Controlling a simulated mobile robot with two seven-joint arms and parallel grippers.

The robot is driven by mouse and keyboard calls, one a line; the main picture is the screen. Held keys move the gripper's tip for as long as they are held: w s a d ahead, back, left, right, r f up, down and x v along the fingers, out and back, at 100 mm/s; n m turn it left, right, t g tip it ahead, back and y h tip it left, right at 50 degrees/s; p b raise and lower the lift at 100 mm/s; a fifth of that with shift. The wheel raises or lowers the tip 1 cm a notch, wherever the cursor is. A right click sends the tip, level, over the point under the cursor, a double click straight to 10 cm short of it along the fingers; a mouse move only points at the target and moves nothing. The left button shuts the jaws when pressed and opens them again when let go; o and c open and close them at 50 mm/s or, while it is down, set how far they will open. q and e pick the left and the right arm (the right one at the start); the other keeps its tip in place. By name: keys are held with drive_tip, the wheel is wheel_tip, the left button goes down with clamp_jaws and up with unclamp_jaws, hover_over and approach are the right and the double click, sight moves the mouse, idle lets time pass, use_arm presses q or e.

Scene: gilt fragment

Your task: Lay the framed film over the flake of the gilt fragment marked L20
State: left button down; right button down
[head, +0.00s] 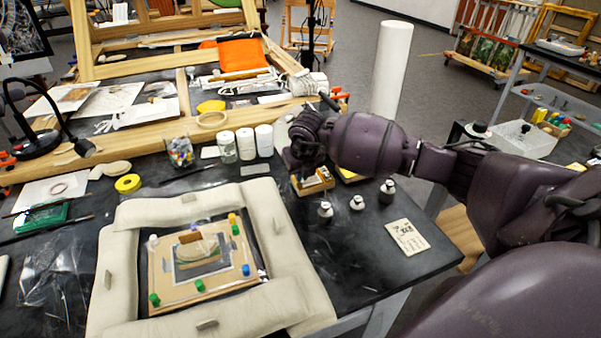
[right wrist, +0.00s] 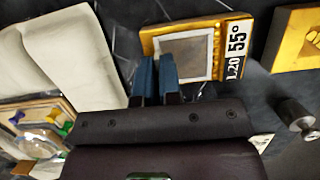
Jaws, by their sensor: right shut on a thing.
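The gilt fragment marked L20 (right wrist: 205,27) lies on the black table, with a white label reading L20 and 55° at one end. In the head view it (head: 318,183) is partly hidden by my right gripper (head: 303,163). The framed film (right wrist: 186,57), a pale-edged square with a greyish clear middle, is over the fragment's face in the right wrist view. My right gripper (right wrist: 157,75) has its blue fingers close together at the film's edge, shut on it. I cannot tell whether the film touches the fragment. My left gripper is not in view.
Another gilt piece (right wrist: 297,38) lies beside the fragment. Small metal weights (head: 357,203) and a paper card (head: 407,237) are to the right. A padded cream surround (head: 300,265) with a pinned board (head: 165,285) fills the front. White jars (head: 246,143) stand behind.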

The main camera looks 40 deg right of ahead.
drive_tip(key=shift+f, duration=0.15)
drive_tip(key=c, duration=1.3)
unclamp_jaws()
drive_tip(key=shift+r, duration=0.3)
drive_tip(key=v, duration=1.1)
drive_tip(key=shift+r+p, duration=0.35)
drive_tip(key=shift+p, duration=0.1)
drive_tip(key=shift+s, duration=0.15)
